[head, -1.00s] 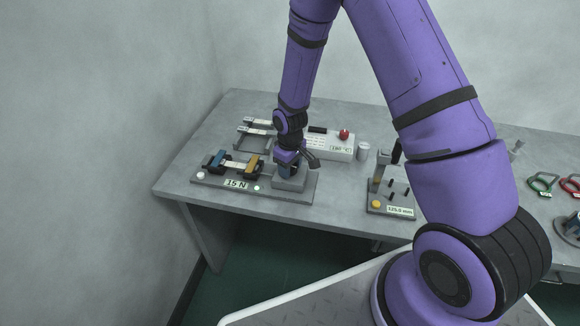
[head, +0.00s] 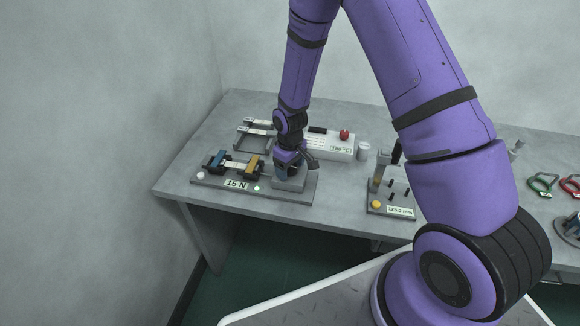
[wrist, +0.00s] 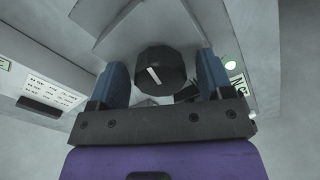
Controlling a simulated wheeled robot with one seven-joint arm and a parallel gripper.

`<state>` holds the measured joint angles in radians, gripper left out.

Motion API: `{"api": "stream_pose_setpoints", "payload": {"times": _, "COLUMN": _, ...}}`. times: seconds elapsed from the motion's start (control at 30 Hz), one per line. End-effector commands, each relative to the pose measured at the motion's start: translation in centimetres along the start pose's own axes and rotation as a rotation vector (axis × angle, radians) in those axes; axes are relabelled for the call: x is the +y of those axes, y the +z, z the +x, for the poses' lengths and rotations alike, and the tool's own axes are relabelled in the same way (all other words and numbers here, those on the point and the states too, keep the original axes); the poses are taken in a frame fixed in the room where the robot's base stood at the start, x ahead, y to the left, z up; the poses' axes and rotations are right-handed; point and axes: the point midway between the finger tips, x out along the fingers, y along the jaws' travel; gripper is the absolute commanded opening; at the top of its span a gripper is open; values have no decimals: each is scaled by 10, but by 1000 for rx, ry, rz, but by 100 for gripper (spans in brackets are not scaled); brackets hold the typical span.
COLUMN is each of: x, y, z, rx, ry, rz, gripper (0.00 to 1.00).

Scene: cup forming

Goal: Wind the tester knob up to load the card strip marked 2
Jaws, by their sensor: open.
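The tester is a grey plate (head: 213,192) on the left of the bench, with a "15 N" label (head: 237,184). The black knob with a white pointer line (wrist: 160,72) sits on the tester's grey block (head: 289,185). My gripper (wrist: 162,62) is open, its blue fingers either side of the knob with visible gaps. In the head view my gripper (head: 289,166) hides the knob.
The bench's left end is clear.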

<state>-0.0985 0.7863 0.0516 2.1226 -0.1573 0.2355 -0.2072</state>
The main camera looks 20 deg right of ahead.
Motion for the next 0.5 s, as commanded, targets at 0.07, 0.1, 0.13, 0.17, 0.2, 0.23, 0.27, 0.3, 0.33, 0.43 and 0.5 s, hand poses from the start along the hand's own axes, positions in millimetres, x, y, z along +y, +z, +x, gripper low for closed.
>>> {"api": "stream_pose_setpoints", "payload": {"times": 0.07, "x": 0, "y": 0, "z": -2, "rx": 1, "ry": 0, "rz": 0, "gripper": 73}}
{"api": "stream_pose_setpoints", "payload": {"times": 0.1, "x": 0, "y": 0, "z": -4, "rx": 1, "ry": 0, "rz": 0, "gripper": 73}}
{"api": "stream_pose_setpoints", "payload": {"times": 0.13, "x": 0, "y": 0, "z": -7, "rx": 2, "ry": 0, "rz": 0, "gripper": 73}}
{"api": "stream_pose_setpoints", "payload": {"times": 0.17, "x": 0, "y": -1, "z": -10, "rx": 3, "ry": 1, "rz": 0, "gripper": 73}}
{"api": "stream_pose_setpoints", "payload": {"times": 0.2, "x": 0, "y": -1, "z": -15, "rx": 3, "ry": 1, "rz": 1, "gripper": 73}}
{"api": "stream_pose_setpoints", "payload": {"times": 0.23, "x": 0, "y": 0, "z": -19, "rx": 2, "ry": 1, "rz": 1, "gripper": 73}}
{"api": "stream_pose_setpoints", "payload": {"times": 0.27, "x": 0, "y": -1, "z": -24, "rx": 3, "ry": 1, "rz": 1, "gripper": 73}}
{"api": "stream_pose_setpoints", "payload": {"times": 0.3, "x": 1, "y": -1, "z": -31, "rx": 4, "ry": 2, "rz": 1, "gripper": 73}}
{"api": "stream_pose_setpoints", "payload": {"times": 0.33, "x": 1, "y": -1, "z": -36, "rx": 4, "ry": 1, "rz": 1, "gripper": 73}}
{"api": "stream_pose_setpoints", "payload": {"times": 0.43, "x": 1, "y": -1, "z": -55, "rx": 4, "ry": 2, "rz": 1, "gripper": 73}}
{"api": "stream_pose_setpoints", "payload": {"times": 0.5, "x": 0, "y": -1, "z": -67, "rx": 4, "ry": 1, "rz": 1, "gripper": 73}}
